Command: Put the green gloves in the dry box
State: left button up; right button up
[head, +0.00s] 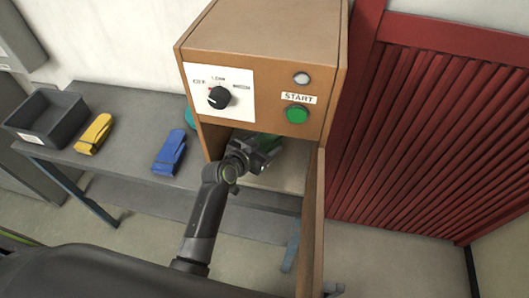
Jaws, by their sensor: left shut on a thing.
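My left gripper (262,152) reaches into that compartment from the front and is shut on the green gloves. The gripper and wrist hide part of them. A dark grey open box (48,119) with a white label stands at the left end of the bench, away from the gripper. It looks empty, and its label is too small to read. My right gripper is not in view.
A yellow glove-like item (95,134) and a blue one (170,152) lie on the grey bench (130,150). The cabinet has a dial (219,97), a green START button (297,115) and an open door (312,225) at right. A teal object (190,117) is partly hidden behind the cabinet.

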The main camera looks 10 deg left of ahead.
pick_arm(q)
jog(key=shift+f, duration=2.15)
jog(key=shift+f, duration=0.2)
jog(key=o, duration=1.1)
jog(key=shift+r, duration=0.2)
jog(key=shift+s, duration=0.15)
jog(key=b+v, duration=0.1)
jog(key=v, duration=1.1)
jog(key=shift+b, duration=0.35)
